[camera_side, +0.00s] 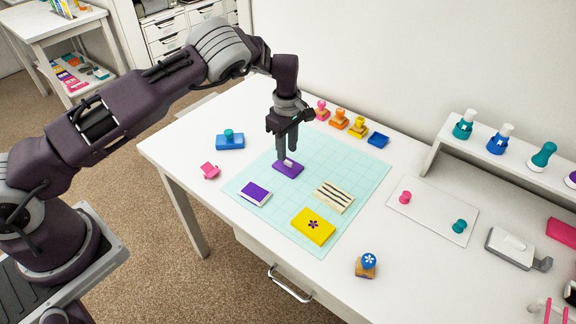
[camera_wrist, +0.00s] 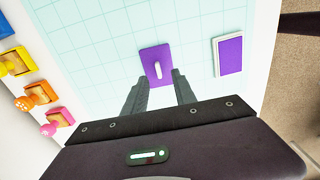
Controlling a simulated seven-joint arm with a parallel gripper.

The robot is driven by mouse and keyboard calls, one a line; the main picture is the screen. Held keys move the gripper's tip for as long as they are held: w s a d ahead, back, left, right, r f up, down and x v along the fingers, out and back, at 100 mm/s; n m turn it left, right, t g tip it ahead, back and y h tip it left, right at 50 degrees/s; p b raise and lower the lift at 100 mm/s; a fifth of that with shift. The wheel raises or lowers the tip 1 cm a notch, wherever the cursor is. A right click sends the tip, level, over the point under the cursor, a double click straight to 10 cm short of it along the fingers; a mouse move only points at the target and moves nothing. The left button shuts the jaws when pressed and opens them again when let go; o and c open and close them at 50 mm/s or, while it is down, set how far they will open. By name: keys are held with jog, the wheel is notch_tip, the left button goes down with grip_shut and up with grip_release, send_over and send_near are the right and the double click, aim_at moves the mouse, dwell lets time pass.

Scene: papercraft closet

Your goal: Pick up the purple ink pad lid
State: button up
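The purple ink pad lid (camera_side: 290,171) lies flat on the pale teal gridded mat. It has a small white handle standing up on its top, clear in the wrist view, where the lid (camera_wrist: 150,60) is just ahead of my fingers. My gripper (camera_side: 284,153) points down right over the lid. In the wrist view my gripper (camera_wrist: 160,84) is open, its two dark fingers apart with nothing between them. Whether the fingertips touch the lid cannot be told. The purple ink pad (camera_side: 255,193) with a white rim lies nearby, also in the wrist view (camera_wrist: 229,55).
On the mat (camera_side: 335,170) are a striped block (camera_side: 334,197) and a yellow pad (camera_side: 313,227) with a purple flower. Pink, orange and yellow stamps (camera_side: 339,119) stand behind the mat. A blue pad (camera_side: 230,142) and a pink piece (camera_side: 210,170) lie left of it.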

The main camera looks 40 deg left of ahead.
aim_at(288, 161)
notch_tip(288, 161, down, 4)
jog(key=shift+w+f, duration=0.1)
grip_shut()
notch_tip(288, 161, up, 10)
jog(key=f, duration=0.1)
jog(key=shift+n, duration=0.3)
jog(key=s, duration=0.4)
jog(key=s+f, duration=0.1)
jog(key=s, duration=0.4)
jog(key=s+f, duration=0.1)
jog(key=s, duration=0.3)
jog(key=shift+s+a, duration=0.15)
jog(key=shift+a, duration=0.15)
